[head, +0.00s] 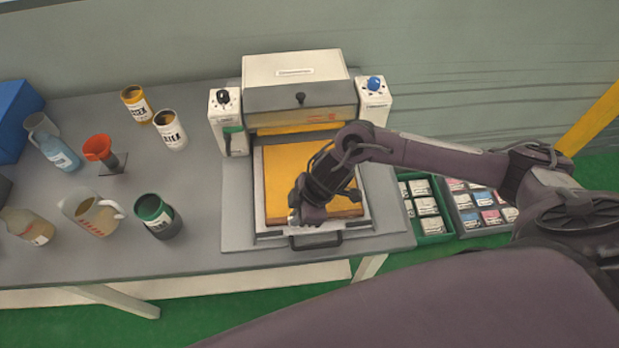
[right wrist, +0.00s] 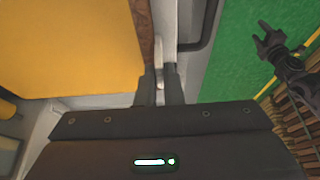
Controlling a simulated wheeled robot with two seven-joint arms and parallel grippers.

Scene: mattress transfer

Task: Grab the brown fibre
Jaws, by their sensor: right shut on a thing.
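A yellow slab (head: 300,175) lies in the press tray. The brown fibre shows as a thin brown strip (right wrist: 144,32) along the slab's edge in the right wrist view; the rest of it is hidden. My right gripper (head: 296,214) is at the slab's front edge in the head view.
The white press (head: 295,68) stands behind the tray, with a handle (head: 316,241) at the tray's front. Several bottles and cups, including a green cup (head: 154,212), stand on the left of the grey table (head: 200,250). Crates of small packets (head: 480,207) are at right.

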